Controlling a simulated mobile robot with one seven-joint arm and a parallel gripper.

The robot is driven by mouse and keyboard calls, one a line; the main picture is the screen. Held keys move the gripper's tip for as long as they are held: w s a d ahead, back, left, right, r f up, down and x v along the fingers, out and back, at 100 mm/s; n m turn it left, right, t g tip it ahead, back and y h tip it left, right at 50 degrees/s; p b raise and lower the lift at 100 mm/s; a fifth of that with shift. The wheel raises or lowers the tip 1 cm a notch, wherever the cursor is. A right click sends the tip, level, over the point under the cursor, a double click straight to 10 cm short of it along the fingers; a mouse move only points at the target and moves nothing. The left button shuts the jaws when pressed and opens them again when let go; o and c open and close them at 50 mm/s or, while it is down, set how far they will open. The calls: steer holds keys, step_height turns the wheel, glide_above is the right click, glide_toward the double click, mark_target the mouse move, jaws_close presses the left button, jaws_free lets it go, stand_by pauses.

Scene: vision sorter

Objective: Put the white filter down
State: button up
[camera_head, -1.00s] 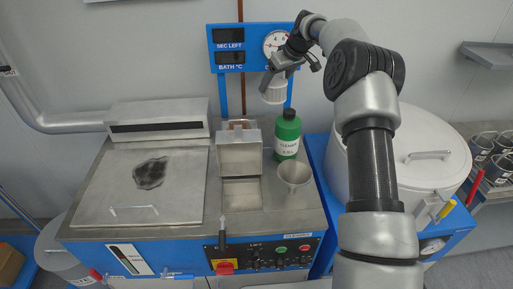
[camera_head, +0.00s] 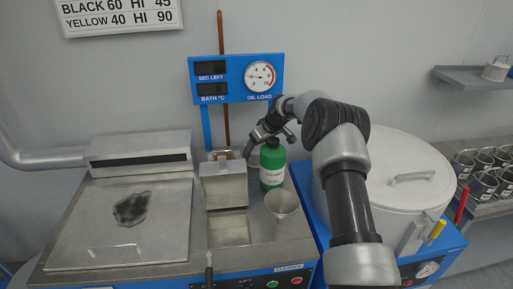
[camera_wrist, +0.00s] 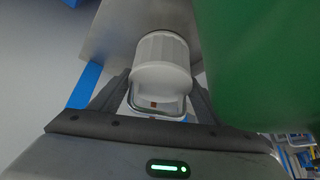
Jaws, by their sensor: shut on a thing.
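The white filter (camera_wrist: 162,62) shows in the wrist view, a ribbed white cup with a wire handle. My gripper (camera_wrist: 160,105) is shut on it at the handle end. In the head view my gripper (camera_head: 261,136) is low at the back of the bench, just behind and above the green cleaner bottle (camera_head: 272,165). In the wrist view the bottle (camera_wrist: 260,55) fills the right side, very near the filter. I cannot tell whether the filter touches the bench.
A steel cup (camera_head: 282,205) stands in front of the bottle. An open-lidded steel box (camera_head: 224,185) is to its left, and a lidded bath (camera_head: 125,225) further left. A large white drum (camera_head: 400,175) stands right. The gauge panel (camera_head: 236,78) is behind.

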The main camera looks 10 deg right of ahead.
steer(key=shift+f, duration=0.2)
steer(key=o, duration=1.2)
steer(key=shift+r, duration=0.1)
steer(key=shift+c, duration=0.2)
